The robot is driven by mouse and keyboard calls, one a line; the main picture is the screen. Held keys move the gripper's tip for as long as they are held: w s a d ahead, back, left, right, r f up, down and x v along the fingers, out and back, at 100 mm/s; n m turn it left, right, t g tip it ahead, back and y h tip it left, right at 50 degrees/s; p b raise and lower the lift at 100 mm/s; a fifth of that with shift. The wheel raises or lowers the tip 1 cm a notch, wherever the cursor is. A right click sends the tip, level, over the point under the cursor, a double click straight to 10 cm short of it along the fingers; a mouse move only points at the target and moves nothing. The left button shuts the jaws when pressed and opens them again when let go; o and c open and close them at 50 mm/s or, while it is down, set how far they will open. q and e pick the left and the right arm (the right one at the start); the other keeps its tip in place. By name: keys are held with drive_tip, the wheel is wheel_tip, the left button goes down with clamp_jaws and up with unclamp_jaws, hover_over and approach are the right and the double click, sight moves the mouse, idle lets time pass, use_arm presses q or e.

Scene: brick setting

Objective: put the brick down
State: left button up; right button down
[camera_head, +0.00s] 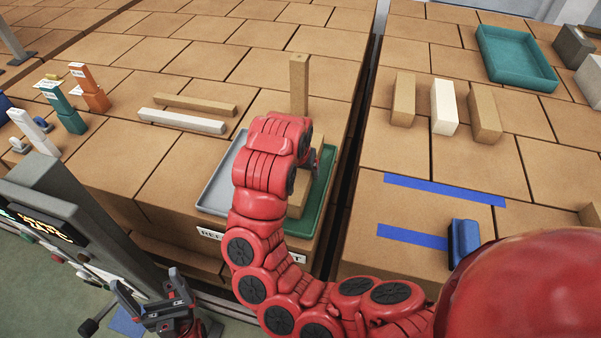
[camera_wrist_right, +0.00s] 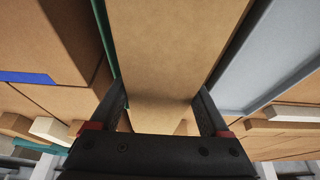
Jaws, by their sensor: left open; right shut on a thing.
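A tan brick (camera_wrist_right: 178,45) fills the upper middle of the right wrist view, between the two fingers of my right gripper (camera_wrist_right: 163,105), which is shut on it. In the head view this brick (camera_head: 299,195) shows partly below my red right wrist, over the trays; the fingers are mostly hidden. A grey tray (camera_head: 217,188) lies to its left and a green tray (camera_head: 327,180) to its right. I cannot tell whether the brick touches either tray. My left gripper (camera_head: 167,308) is open and empty at the lower left, apart from the bricks.
A tall tan block (camera_head: 299,85) stands just behind the trays. Tan and white bars (camera_head: 182,121) lie to the left. Several upright blocks (camera_head: 443,107) and an empty teal tray (camera_head: 516,57) are across the gap at right. Blue strips (camera_head: 413,237) and a blue object (camera_head: 463,240) are at front right.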

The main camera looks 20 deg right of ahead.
drive_tip(key=shift+f, duration=0.8)
drive_tip(key=shift+f, duration=0.1)
unclamp_jaws()
drive_tip(key=p+v, duration=0.2)
drive_tip(key=v, duration=0.9)
drive_tip(key=shift+s+a+r+p, duration=0.15)
drive_tip(key=shift+s+r+p, duration=0.15)
drive_tip(key=shift+r+p, duration=0.4)
drive_tip(key=shift+f, duration=0.15)
